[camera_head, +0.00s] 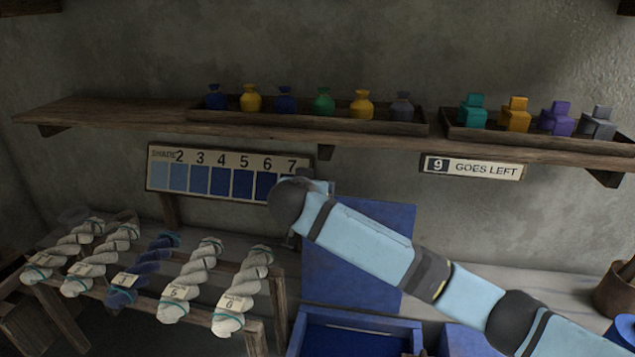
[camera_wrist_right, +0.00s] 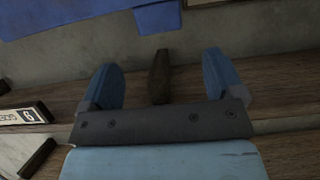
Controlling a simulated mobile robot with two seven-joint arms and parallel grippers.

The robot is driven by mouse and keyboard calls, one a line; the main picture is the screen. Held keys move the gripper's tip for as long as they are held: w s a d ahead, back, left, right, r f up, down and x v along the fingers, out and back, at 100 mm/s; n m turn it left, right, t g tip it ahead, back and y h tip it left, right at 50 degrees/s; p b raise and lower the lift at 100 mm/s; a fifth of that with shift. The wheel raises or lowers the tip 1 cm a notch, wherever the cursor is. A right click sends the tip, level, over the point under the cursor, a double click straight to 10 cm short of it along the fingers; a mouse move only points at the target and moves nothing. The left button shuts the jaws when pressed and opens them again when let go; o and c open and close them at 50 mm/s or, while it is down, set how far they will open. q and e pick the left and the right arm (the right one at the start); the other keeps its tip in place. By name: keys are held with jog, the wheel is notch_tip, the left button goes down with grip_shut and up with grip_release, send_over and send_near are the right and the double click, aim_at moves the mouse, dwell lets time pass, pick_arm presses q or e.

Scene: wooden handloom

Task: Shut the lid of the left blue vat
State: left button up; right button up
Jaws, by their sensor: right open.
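The left blue vat (camera_head: 362,320) stands at the bottom middle of the head view, with its top open and dark blue inside. Its blue lid (camera_head: 345,262) stands raised behind the opening, partly covered by my right arm. My right gripper is mostly hidden behind its wrist in the head view, near the lid's upper left edge. In the right wrist view the right gripper (camera_wrist_right: 161,75) is open, with nothing between its fingers. A blue panel (camera_wrist_right: 90,14), probably the lid, shows beyond the fingers at the top. My left gripper is not in view.
A rack (camera_head: 190,313) of twisted skeins stands left of the vat. A wall shelf (camera_head: 95,112) with small bags and bottles runs above. A shade chart (camera_head: 228,178) and a "9 goes left" sign (camera_head: 472,167) hang below it. Another blue box (camera_head: 462,342) stands at right.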

jog(key=x, duration=0.9)
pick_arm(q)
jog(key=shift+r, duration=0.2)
pick_arm(e)
jog(key=shift+s, duration=0.1)
jog(key=c, duration=1.3)
jog(key=shift+s+a+f, duration=0.15)
jog(key=shift+s, duration=0.2)
pick_arm(q)
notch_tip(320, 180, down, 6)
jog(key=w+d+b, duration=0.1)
jog(key=b, duration=1.2)
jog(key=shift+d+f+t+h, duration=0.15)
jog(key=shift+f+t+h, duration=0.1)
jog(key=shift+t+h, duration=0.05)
pick_arm(e)
jog(key=shift+s+a+f+t+h, duration=0.3)
jog(key=shift+s+a+t, duration=0.65)
jog(key=shift+s, duration=2.45)
jog(key=shift+s+a+f+t+h, duration=0.25)
jog(key=shift+s+a+t, duration=0.65)
jog(key=shift+s, duration=2.5)
jog(key=shift+s+a+f+t+h, duration=0.25)
jog(key=shift+s+a+t, duration=0.7)
jog(key=shift+s, duration=2.45)
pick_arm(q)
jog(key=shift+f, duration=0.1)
pick_arm(e)
jog(key=shift+f, duration=0.1)
